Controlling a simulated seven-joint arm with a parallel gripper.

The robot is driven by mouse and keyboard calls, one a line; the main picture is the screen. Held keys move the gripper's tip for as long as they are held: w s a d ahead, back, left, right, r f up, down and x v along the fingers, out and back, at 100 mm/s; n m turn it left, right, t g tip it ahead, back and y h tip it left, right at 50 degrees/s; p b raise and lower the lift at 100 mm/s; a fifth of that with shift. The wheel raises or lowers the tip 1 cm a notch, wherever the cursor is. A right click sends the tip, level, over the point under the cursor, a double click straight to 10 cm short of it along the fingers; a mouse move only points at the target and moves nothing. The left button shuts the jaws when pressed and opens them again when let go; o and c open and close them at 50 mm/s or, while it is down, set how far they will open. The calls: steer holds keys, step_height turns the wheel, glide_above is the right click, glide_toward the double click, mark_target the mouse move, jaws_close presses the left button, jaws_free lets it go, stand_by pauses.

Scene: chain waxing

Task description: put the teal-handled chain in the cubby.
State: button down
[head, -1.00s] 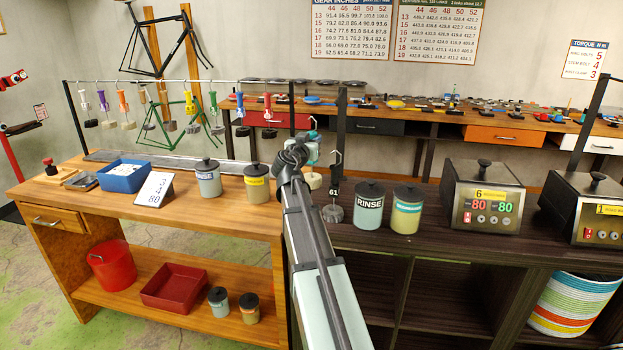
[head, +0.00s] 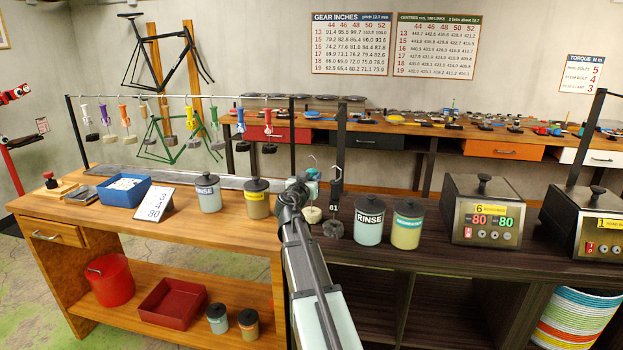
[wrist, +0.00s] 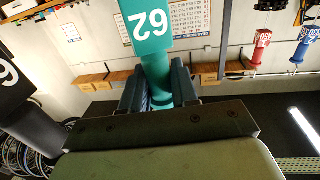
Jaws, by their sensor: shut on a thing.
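The teal-handled chain shows its teal handle (head: 313,174) just beyond my gripper in the head view, with a hook above and a pale round bundle (head: 312,214) hanging below. In the wrist view the teal handle (wrist: 156,78) stands between the two jaws, with its tag reading 62 upside down. My gripper (wrist: 158,88) is shut on this handle. The cubby openings (head: 365,300) are under the dark bench, partly covered by my arm.
A dark-handled chain tagged 61 (head: 334,207) hangs close to the right of the held chain. The rinse jar (head: 369,220) and another jar (head: 407,224) stand on the dark bench (head: 450,262). Wax pots (head: 482,210) stand further right. Coloured chains (head: 126,120) hang on the rail at left.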

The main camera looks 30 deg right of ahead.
steer(key=shift+f, duration=0.1)
steer(key=c, duration=0.9)
jaws_free()
steer(key=shift+o, duration=0.2)
steer(key=shift+s+a, duration=0.2)
steer(key=shift+a, duration=0.05)
steer(key=v, duration=1.1)
steer(key=shift+a, duration=0.15)
steer(key=shift+s, duration=0.1)
